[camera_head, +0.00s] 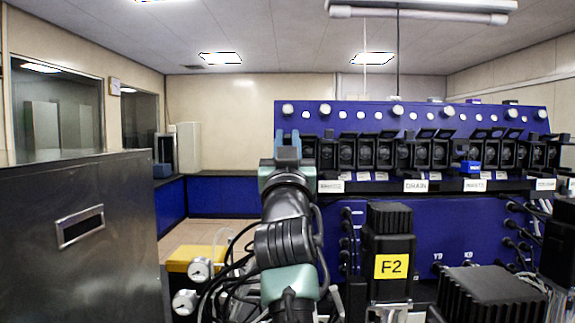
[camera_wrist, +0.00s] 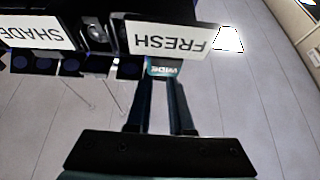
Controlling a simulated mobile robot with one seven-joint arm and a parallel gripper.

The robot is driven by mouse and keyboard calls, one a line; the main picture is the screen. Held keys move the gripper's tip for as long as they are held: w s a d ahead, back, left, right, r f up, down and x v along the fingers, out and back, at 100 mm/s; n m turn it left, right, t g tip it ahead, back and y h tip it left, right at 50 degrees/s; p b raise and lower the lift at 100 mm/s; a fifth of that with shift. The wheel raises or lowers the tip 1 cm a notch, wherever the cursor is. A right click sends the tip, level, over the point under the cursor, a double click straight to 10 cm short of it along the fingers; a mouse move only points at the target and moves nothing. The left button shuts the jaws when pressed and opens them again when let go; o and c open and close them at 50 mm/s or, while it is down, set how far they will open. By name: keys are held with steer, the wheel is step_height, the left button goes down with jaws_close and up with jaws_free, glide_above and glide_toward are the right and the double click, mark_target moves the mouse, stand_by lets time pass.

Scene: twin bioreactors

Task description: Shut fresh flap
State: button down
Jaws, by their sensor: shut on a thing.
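In the wrist view a white FRESH label (camera_wrist: 168,37) shows upside down on the panel. In the head view my gripper (camera_head: 287,141) is at the left end of the flap row, in front of the blue panel. It hides what is behind it there, and I cannot make out the FRESH label in that view.
The blue panel (camera_head: 375,112) carries a row of black flapped boxes, several with flaps raised. A SHADE label (camera_wrist: 36,32) is beside FRESH. A black F2 unit (camera_head: 389,245) stands below the panel. A steel cabinet (camera_head: 105,200) is at the left.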

steer(key=shift+f+t+b, duration=0.35)
steer(key=shift+t+b, duration=0.15)
steer(key=shift+b, duration=0.4)
steer(key=shift+r, duration=0.15)
steer(key=c, duration=0.8)
jaws_free()
